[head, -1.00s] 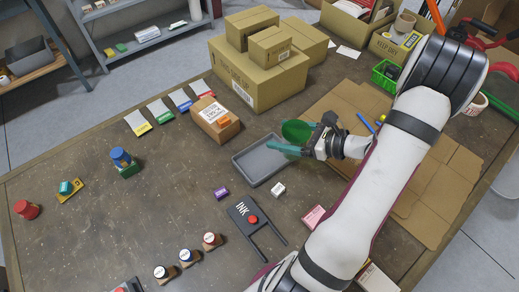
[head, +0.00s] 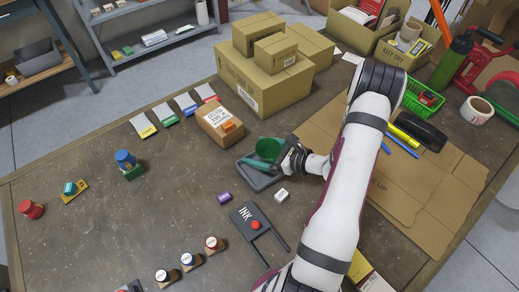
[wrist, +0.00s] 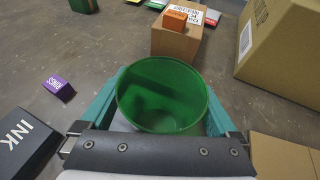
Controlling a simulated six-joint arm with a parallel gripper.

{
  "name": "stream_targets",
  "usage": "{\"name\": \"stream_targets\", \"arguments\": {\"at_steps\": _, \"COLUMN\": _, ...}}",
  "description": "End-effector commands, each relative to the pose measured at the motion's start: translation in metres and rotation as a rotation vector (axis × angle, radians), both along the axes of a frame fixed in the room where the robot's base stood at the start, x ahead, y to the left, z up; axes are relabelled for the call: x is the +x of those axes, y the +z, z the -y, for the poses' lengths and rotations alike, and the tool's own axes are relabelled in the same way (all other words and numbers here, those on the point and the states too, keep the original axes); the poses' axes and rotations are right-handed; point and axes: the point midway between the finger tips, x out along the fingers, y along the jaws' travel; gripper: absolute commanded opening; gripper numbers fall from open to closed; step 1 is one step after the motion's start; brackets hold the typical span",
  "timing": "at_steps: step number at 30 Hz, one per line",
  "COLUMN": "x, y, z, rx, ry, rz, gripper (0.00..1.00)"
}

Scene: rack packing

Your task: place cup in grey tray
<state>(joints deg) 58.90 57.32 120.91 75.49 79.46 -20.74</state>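My gripper (head: 264,161) is shut on a green cup (head: 268,148), with its teal fingers on either side of it. In the wrist view the cup (wrist: 163,95) sits upright between the fingers, its open mouth facing the camera. The grey tray (head: 262,183) lies on the table below the cup and gripper, which hide much of it. The cup appears over the tray; I cannot tell whether its base touches the tray floor.
A brown box with an orange block (head: 217,120) stands just behind the tray. A purple box (head: 224,197) and a white box (head: 282,195) lie in front. The INK stand (head: 245,215) is nearer. Large cartons (head: 262,80) stand at the back.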

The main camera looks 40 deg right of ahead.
Motion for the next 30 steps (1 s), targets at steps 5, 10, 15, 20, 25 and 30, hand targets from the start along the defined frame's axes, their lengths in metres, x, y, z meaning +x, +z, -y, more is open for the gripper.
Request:
{"name": "stream_targets", "arguments": {"at_steps": 5, "x": 0.000, "y": 0.000, "z": 0.000, "rx": 0.000, "ry": 0.000, "rz": 0.000, "gripper": 1.00}}
{"name": "stream_targets", "arguments": {"at_steps": 10, "x": -0.004, "y": 0.005, "z": 0.003, "rx": -0.001, "ry": -0.003, "rz": 0.000, "gripper": 1.00}}
{"name": "stream_targets", "arguments": {"at_steps": 15, "x": -0.033, "y": 0.018, "z": 0.015, "rx": -0.001, "ry": -0.007, "rz": 0.000, "gripper": 1.00}}
{"name": "stream_targets", "arguments": {"at_steps": 20, "x": -0.064, "y": 0.032, "z": 0.028, "rx": -0.003, "ry": -0.005, "rz": 0.001, "gripper": 1.00}}
{"name": "stream_targets", "arguments": {"at_steps": 25, "x": -0.090, "y": 0.044, "z": 0.038, "rx": -0.001, "ry": -0.004, "rz": 0.002, "gripper": 1.00}}
{"name": "stream_targets", "arguments": {"at_steps": 30, "x": -0.102, "y": 0.049, "z": 0.042, "rx": 0.000, "ry": -0.001, "rz": 0.000, "gripper": 1.00}}
